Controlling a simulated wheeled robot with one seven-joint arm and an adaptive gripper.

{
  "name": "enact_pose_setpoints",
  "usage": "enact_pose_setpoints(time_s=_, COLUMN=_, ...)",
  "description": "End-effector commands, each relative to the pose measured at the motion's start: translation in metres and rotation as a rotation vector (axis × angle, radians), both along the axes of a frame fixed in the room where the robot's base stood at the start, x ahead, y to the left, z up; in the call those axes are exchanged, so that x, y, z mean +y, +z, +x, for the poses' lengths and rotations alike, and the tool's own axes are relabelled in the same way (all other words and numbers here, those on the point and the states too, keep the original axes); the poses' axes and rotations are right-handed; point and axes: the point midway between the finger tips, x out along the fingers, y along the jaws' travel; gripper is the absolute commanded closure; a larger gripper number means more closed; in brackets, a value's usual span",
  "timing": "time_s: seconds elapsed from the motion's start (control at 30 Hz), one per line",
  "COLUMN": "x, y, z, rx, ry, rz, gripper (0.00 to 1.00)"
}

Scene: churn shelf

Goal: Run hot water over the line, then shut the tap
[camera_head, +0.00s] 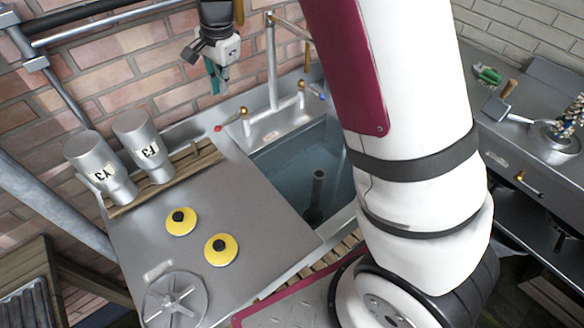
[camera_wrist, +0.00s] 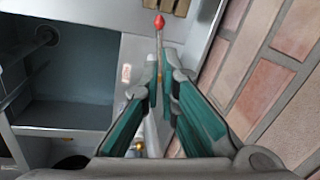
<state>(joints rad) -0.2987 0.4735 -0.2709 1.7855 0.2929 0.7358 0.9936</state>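The hot tap lever with a red tip (camera_head: 218,128) is at the left of the tap behind the sink (camera_head: 290,170). The red tip (camera_wrist: 159,20) also shows in the wrist view, just beyond my fingertips, its thin shaft lined up with the gap between them. The blue-tipped lever (camera_head: 322,96) is at the tap's right. My gripper (camera_head: 215,84) hangs above and behind the red lever near the brick wall. Its teal fingers (camera_wrist: 161,72) are narrowly apart and hold nothing I can see. No running water shows; my arm hides the sink's right side.
Two metal canisters (camera_head: 147,146) stand on a wooden rack at the left. Two yellow discs (camera_head: 221,249) with black knobs and a spoked wheel (camera_head: 174,301) lie on the steel counter. The brick wall (camera_wrist: 270,70) is close beside my gripper. A dark standpipe (camera_head: 317,190) rises in the basin.

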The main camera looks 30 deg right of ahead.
Motion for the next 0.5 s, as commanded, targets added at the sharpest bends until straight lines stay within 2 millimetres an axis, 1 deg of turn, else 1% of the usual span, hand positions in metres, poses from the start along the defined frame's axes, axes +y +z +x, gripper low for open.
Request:
enact_pose_setpoints(time_s=0.13, x=0.000, y=-0.001, z=0.001, rx=-0.003, ry=0.022, rz=-0.003, gripper=1.00)
enact_pose_setpoints(time_s=0.27, x=0.003, y=-0.006, z=0.007, rx=-0.025, ry=0.167, rz=-0.027, gripper=1.00)
enact_pose_setpoints(time_s=0.37, x=0.008, y=-0.012, z=0.015, rx=-0.058, ry=0.376, rz=-0.062, gripper=1.00)
enact_pose_setpoints(time_s=0.5, x=0.015, y=-0.020, z=0.027, rx=-0.114, ry=0.718, rz=-0.127, gripper=1.00)
